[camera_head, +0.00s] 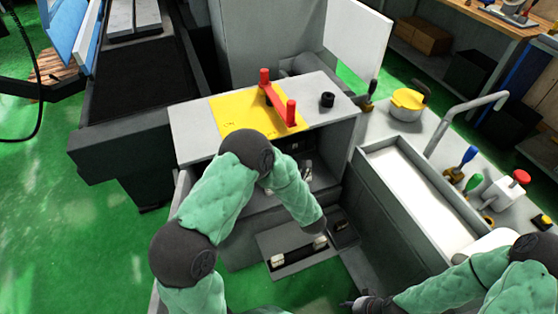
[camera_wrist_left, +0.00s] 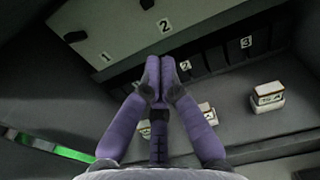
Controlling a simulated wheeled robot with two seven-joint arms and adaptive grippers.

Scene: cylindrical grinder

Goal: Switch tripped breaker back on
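In the left wrist view a row of dark breakers (camera_wrist_left: 215,58) runs along the cabinet's back, with white number labels 2 and 3 beside them. I cannot tell which breaker is tripped. My left gripper (camera_wrist_left: 160,75) has its two purple fingers together, tips in front of the row near the label 2, covering part of it. I see nothing between the fingertips and cannot tell whether they touch a breaker. In the head view my left arm reaches into the open cabinet (camera_head: 190,135) and its gripper is hidden. My right gripper (camera_head: 352,303) is low at the bottom edge, its fingers unclear.
A grey panel (camera_wrist_left: 120,35) with labels 1 and 2 lies above the row. White blocks, one clear (camera_wrist_left: 268,95), stand on the ledge. A red handle (camera_head: 277,100) sits on the cabinet top. A white-filled trough (camera_head: 415,195) and control levers (camera_head: 462,165) stand at right.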

